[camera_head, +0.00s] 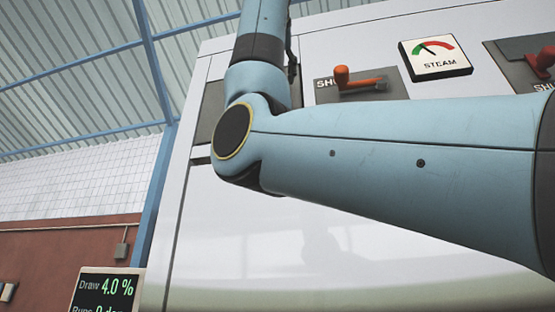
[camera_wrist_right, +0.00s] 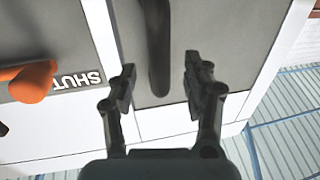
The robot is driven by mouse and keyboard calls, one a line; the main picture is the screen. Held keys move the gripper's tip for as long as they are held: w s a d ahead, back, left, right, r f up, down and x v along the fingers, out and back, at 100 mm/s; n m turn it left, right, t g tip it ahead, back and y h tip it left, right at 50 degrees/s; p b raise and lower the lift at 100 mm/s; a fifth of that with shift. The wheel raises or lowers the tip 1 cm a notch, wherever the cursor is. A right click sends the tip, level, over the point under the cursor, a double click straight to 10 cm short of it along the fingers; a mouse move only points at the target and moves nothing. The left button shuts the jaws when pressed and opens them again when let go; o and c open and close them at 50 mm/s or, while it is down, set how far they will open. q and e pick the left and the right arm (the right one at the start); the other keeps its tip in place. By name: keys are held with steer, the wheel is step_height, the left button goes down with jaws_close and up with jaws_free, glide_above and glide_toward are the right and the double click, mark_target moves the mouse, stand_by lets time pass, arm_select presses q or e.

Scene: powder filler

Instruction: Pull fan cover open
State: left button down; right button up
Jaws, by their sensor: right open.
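A grey panel (camera_wrist_right: 230,40), which looks like the fan cover, is set in the white cabinet front, with a dark bar handle (camera_wrist_right: 158,45) on it. In the head view a strip of this grey panel (camera_head: 207,112) shows behind my arm; the rest is hidden. My right gripper (camera_wrist_right: 160,77) is open, one finger on each side of the handle's lower end in the right wrist view. Gaps show on both sides; I cannot tell its depth from the handle. My left gripper is not in view.
An orange lever (camera_wrist_right: 32,82) beside the SHUT label is left of the gripper in the wrist view; it also shows in the head view (camera_head: 342,77). A steam gauge (camera_head: 436,58) and red lever (camera_head: 545,58) are right. A display (camera_head: 105,290) stands lower left.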

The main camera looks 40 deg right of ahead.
steer(key=p+x, duration=0.1)
steer(key=x, duration=0.4)
steer(key=shift+d+p, duration=0.15)
steer(key=shift+p, duration=0.2)
steer(key=shift+w, duration=0.1)
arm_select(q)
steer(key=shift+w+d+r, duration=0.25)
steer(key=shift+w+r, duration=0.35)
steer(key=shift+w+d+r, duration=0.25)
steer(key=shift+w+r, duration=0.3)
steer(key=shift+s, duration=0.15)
arm_select(e)
steer(key=shift+c, duration=0.3)
steer(key=shift+c, duration=1.3)
steer(key=c, duration=0.7)
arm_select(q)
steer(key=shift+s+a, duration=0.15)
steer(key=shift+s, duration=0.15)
arm_select(e)
jaws_close()
